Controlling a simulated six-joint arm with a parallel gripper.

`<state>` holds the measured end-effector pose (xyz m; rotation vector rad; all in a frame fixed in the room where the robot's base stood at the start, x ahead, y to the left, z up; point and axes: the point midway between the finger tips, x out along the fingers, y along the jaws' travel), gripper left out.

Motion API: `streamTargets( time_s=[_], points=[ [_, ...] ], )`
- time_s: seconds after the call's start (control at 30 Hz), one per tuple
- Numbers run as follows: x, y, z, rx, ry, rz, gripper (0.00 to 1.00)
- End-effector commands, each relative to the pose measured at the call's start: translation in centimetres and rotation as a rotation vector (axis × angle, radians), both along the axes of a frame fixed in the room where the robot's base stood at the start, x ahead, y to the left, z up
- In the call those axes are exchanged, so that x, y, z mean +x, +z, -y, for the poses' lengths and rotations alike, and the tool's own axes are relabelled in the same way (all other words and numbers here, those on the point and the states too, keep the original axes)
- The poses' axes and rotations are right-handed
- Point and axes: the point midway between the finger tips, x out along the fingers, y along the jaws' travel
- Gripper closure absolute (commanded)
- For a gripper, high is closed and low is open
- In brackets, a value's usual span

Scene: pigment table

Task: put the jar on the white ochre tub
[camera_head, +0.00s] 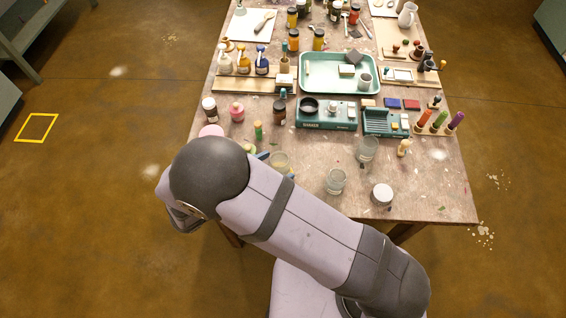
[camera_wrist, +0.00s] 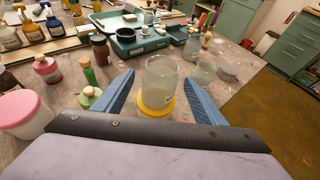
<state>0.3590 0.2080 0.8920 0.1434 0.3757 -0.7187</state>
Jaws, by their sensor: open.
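A clear glass jar (camera_wrist: 160,76) stands upright between the fingers of my gripper (camera_wrist: 161,88) in the wrist view. Its base appears to rest on the round ochre-yellow top of a tub (camera_wrist: 155,112); the tub's lower part is hidden by my gripper. The two blue fingers are spread wide, one on each side of the jar, with a visible gap on both sides. In the head view the jar (camera_head: 280,160) is partly hidden behind my arm, and a blue fingertip shows beside it.
Two more glass jars (camera_head: 335,181) (camera_head: 367,148) and a white-lidded tub (camera_head: 382,194) stand to the right. A pink-lidded tub (camera_wrist: 20,112), a green bottle (camera_wrist: 88,72) and a pink bottle (camera_wrist: 47,69) stand left. The table's front right corner is bare.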

Motion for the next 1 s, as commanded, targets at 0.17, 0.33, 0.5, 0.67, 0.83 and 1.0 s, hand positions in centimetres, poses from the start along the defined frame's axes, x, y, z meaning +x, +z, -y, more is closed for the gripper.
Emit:
streamTargets(
  time_s=[0.17,0.33,0.5,0.67,0.83,1.0],
  points=[
    [-2.1,1.0,-2.0,0.003,0.003,0.002,0.36],
    [-3.2,1.7,-3.0,0.001,0.002,0.002,0.36],
    [-3.7,2.1,-3.3,0.0,0.0,0.0,0.36],
    [-3.8,2.1,-3.4,0.0,-0.001,0.0,0.36],
    [-3.8,2.1,-3.3,0.0,0.0,0.0,0.36],
    [-3.5,2.4,-3.1,0.004,-0.011,0.001,0.36]
  ],
)
